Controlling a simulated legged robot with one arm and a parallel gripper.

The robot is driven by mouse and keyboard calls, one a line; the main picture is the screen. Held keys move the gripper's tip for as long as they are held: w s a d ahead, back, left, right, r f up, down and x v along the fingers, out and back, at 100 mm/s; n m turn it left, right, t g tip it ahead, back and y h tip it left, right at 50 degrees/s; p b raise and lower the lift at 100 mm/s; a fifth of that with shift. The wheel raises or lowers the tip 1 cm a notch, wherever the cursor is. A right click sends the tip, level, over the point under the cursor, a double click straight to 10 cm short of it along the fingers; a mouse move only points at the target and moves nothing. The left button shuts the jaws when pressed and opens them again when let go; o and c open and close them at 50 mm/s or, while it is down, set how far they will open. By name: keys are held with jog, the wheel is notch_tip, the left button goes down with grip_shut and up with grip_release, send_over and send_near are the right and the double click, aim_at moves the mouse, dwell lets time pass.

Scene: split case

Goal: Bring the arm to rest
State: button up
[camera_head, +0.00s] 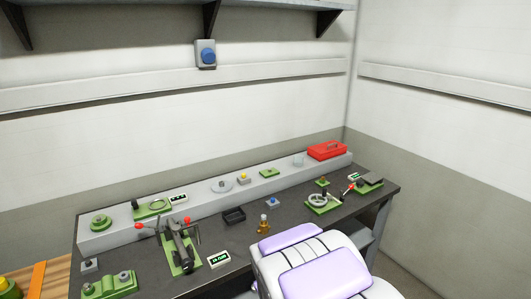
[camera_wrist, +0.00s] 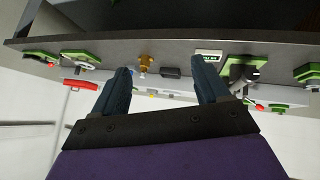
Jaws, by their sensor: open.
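My gripper (camera_wrist: 162,78) shows in the wrist view with its two dark fingers spread apart and nothing between them that it holds. The wrist view is upside down, with the bench edge across the top. In the head view, my white and lilac arm (camera_head: 322,268) is at the lower middle, in front of the bench (camera_head: 240,234); my fingers cannot be made out there. A small brass-coloured item (camera_head: 264,225) stands on the bench just beyond the arm, and it also shows between the fingers in the wrist view (camera_wrist: 146,62), apart from them.
The bench carries a green-based lever device (camera_head: 183,250), a handwheel device (camera_head: 319,201), a black tray (camera_head: 234,216) and a red box (camera_head: 327,151) on the raised back ledge (camera_head: 215,201). A blue button (camera_head: 207,56) is on the wall under a shelf. A wooden surface (camera_head: 30,284) is at lower left.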

jog(key=s+d+r+m+g, duration=0.2)
jog(key=s+d+r+g, duration=0.1)
jog(key=s, duration=0.9)
jog(key=s+d+r+m+g, duration=0.2)
jog(key=s+d+r, duration=0.3)
jog(key=s, duration=0.8)
jog(key=s+d+r+m+g, duration=0.2)
jog(key=s+d+r+g, duration=0.2)
jog(key=s, duration=0.9)
jog(key=shift+d+r+g+h, duration=0.3)
jog(key=shift+r+g+h, duration=0.15)
jog(key=shift+g, duration=0.15)
